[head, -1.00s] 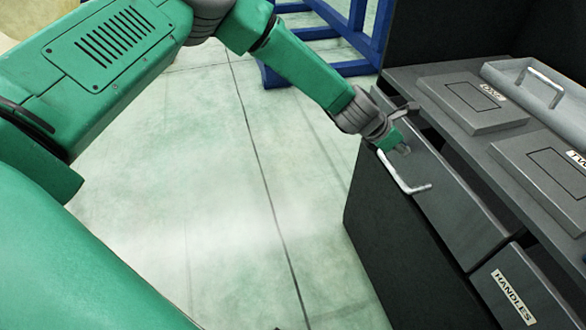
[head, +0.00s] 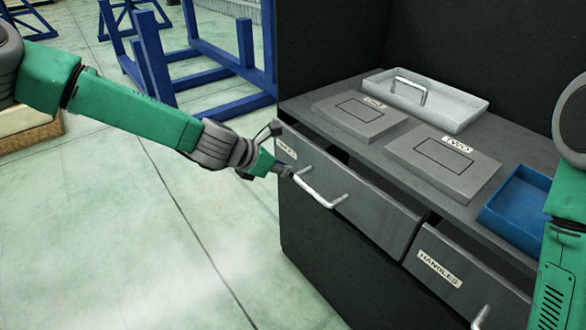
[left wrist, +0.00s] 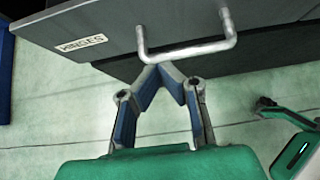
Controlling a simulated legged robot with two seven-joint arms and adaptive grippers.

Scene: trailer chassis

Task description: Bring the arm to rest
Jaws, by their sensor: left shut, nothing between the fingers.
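My left gripper (head: 284,171) is shut with nothing in its fingers. It is at the left end of the metal bar handle (head: 322,190) of the upper-left drawer (head: 350,192). In the left wrist view the fingertips (left wrist: 166,70) meet just below the handle (left wrist: 185,52), close to it; whether they touch it I cannot tell. That drawer front carries a HINGES label (left wrist: 81,44) and stands out from the dark cabinet, with a gap above it. My right arm (head: 562,270) shows at the right edge; its gripper is out of the picture.
On the cabinet top (head: 300,105) are two grey plates, one marked TWO (head: 440,165), a grey tray with a handle (head: 450,110) and a blue tray (head: 515,205). A HANDLES drawer (head: 450,280) is at lower right.

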